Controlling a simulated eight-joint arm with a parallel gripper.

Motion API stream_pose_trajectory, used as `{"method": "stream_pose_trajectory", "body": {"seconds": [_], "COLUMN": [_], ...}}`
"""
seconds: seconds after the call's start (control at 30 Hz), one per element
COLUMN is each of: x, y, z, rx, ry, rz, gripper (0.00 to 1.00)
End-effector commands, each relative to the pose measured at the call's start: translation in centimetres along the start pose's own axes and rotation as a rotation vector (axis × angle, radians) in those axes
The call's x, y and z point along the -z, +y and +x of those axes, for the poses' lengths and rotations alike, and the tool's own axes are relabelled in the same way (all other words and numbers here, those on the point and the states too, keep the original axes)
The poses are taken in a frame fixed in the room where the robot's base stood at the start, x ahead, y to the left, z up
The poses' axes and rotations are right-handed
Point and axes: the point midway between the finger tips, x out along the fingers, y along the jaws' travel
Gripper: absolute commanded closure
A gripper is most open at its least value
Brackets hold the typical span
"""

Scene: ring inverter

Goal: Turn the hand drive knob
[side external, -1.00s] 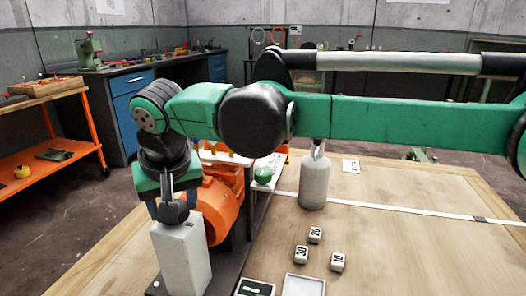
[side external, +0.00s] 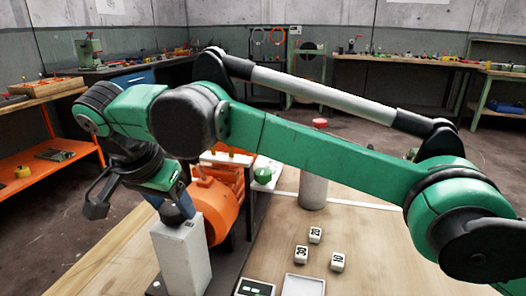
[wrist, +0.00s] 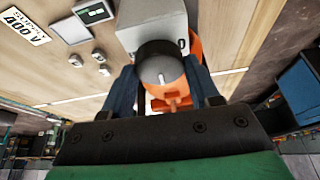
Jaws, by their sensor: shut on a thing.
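The hand drive knob (wrist: 160,63) is round and dark with a pale line on it. In the wrist view it sits on the light grey box (wrist: 140,30), between the blue fingers of my gripper (wrist: 163,82). My gripper is shut on the knob. The orange machine (side external: 226,205) stands right behind the box.
A grey cylinder with a red top (side external: 314,190) stands on the wooden table (side external: 375,230). Numbered white cubes (side external: 316,235), a pale tray (side external: 303,285) and a green-windowed panel (side external: 255,287) lie nearer. An orange shelf cart (side external: 50,160) is at the left.

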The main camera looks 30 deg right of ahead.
Motion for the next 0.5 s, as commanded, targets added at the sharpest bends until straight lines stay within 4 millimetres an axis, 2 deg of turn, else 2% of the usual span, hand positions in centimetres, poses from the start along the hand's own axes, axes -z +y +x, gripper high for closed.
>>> {"method": "stream_pose_trajectory", "body": {"seconds": [0.5], "x": [-0.05], "y": [0.03], "z": [0.00], "rx": [-0.035], "ry": [-0.003], "rz": [0.074], "gripper": [0.98]}}
